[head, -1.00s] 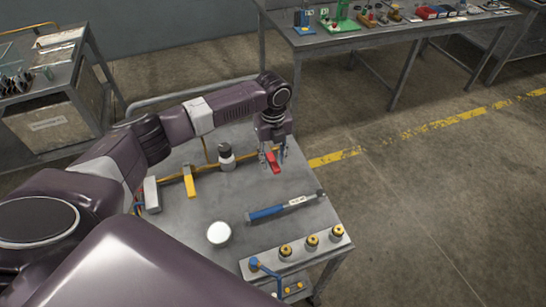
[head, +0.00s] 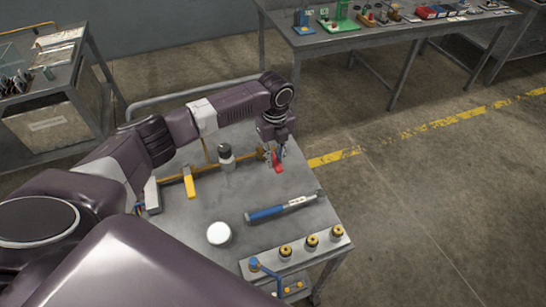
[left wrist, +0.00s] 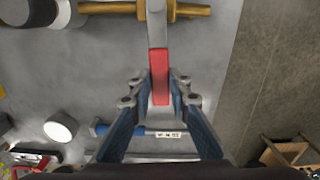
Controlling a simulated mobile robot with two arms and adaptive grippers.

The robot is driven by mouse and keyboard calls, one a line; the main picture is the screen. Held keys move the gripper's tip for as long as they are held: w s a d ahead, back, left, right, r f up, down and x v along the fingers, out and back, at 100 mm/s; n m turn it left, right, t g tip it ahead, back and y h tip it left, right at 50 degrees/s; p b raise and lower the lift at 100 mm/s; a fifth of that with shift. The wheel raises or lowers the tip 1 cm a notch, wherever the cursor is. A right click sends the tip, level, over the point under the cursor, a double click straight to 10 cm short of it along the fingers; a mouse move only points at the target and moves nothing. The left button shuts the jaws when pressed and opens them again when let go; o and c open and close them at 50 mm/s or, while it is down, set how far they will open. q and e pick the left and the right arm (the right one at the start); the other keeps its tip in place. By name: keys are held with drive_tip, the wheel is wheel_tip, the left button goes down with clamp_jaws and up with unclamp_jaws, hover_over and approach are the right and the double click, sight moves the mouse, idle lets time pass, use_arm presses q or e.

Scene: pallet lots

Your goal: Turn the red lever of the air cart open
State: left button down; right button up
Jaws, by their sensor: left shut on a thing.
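The red lever (head: 279,167) is near the far right corner of the grey cart top (head: 205,200), at the end of a brass-coloured pipe (head: 207,167). In the left wrist view the lever (left wrist: 160,78) has a grey metal neck and lies crosswise to the brass pipe (left wrist: 105,8). My left gripper (head: 274,160) is at the lever; its blue fingers (left wrist: 160,98) stand on both sides of the red handle and are shut on it. The fingers and wrist partly hide the lever in the head view. My right gripper is not in view.
On the cart are a yellow lever (head: 189,184), a dark-topped cylinder (head: 226,158), a blue-handled wrench (head: 283,208), a white round thing (head: 219,233) and a block with brass fittings (head: 312,242). A workbench (head: 350,40) stands behind. Floor to the right is clear.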

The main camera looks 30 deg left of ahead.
use_arm(q)
drive_tip(key=shift+w+d+r+n+p, duration=0.1)
drive_tip(key=shift+w+d+n+p, duration=0.4)
drive_tip(key=shift+w+n, duration=0.5)
drive_tip(key=shift+w+d+n, duration=0.3)
drive_tip(key=shift+w+n, duration=0.1)
drive_tip(key=shift+n, duration=0.7)
drive_tip(key=w+n, duration=0.2)
drive_tip(key=shift+d+n, duration=0.15)
drive_tip(key=shift+n, duration=0.15)
drive_tip(key=shift+w+n+b, duration=0.5)
drive_tip(key=shift+w+n, duration=0.25)
drive_tip(key=shift+n, duration=0.25)
drive_tip(key=w+n, duration=0.1)
drive_tip(key=w+n+b, duration=0.1)
drive_tip(key=shift+a+f+n+b, duration=0.2)
drive_tip(key=shift+a+n+b, duration=0.1)
drive_tip(key=shift+w+a+n+b, duration=0.25)
drive_tip(key=shift+w+n+b, duration=0.3)
drive_tip(key=shift+n+b, duration=0.3)
drive_tip(key=n+b, duration=0.1)
drive_tip(key=w+a+n+b, duration=0.1)
drive_tip(key=shift+w+a+n, duration=0.1)
drive_tip(key=shift+w+n, duration=0.2)
drive_tip(key=shift+n, duration=0.05)
drive_tip(key=shift+w+a+r+n+b, duration=0.15)
drive_tip(key=shift+w+a+n+b, duration=0.2)
drive_tip(key=shift+n+b, duration=0.45)
drive_tip(key=shift+r, duration=0.1)
